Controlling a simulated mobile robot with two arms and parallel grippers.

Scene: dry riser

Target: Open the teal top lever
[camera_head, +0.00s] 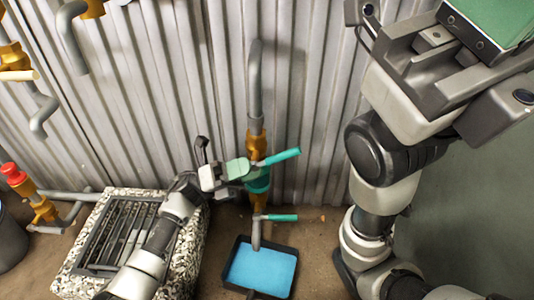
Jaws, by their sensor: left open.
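The teal top lever (283,156) points right and slightly upward from the brass valve on the vertical riser pipe (256,85). My left gripper (252,174) is open at the valve, by the lever's left end. I cannot tell whether it touches the lever, and its fingers partly hide the valve. A lower teal lever (281,217) sticks out level to the right from the lower outlet. My right arm fills the right side; its gripper body (490,25) is at the top right edge, with its fingertips not clearly visible.
A blue-filled tray (262,268) sits under the outlet. A speckled stone block with a grate (189,256) stands left, under my left arm. Other pipes, a red-capped valve (14,174) and a bucket (10,240) are farther left. A corrugated wall (305,105) stands behind.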

